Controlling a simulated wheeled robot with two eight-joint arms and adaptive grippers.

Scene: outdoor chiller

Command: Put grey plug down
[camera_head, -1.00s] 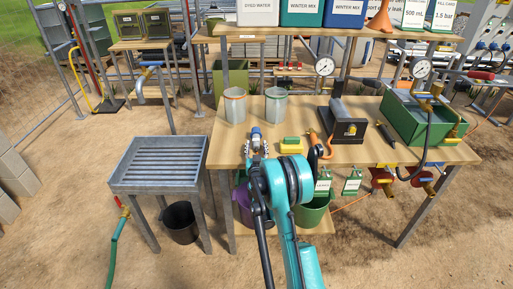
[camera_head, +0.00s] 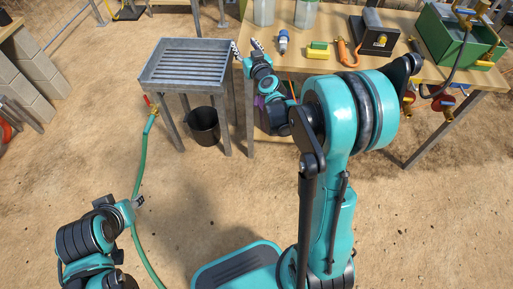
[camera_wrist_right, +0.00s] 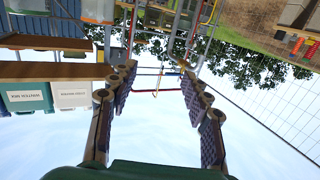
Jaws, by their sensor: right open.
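A small blue and grey fitting (camera_head: 283,41), which looks like the plug, stands upright on the wooden bench (camera_head: 330,66) near its front left part. My right gripper (camera_head: 247,48) is open, to the left of the fitting and apart from it, by the bench's left edge and the metal rack table. In the right wrist view the two fingers of this gripper (camera_wrist_right: 158,85) are spread wide with nothing between them.
The slatted metal table (camera_head: 152,76) stands left of the bench, with a black bucket (camera_head: 203,126) below. A yellow-green sponge (camera_head: 317,50), orange tool (camera_head: 346,53) and green case (camera_head: 450,40) sit on the bench.

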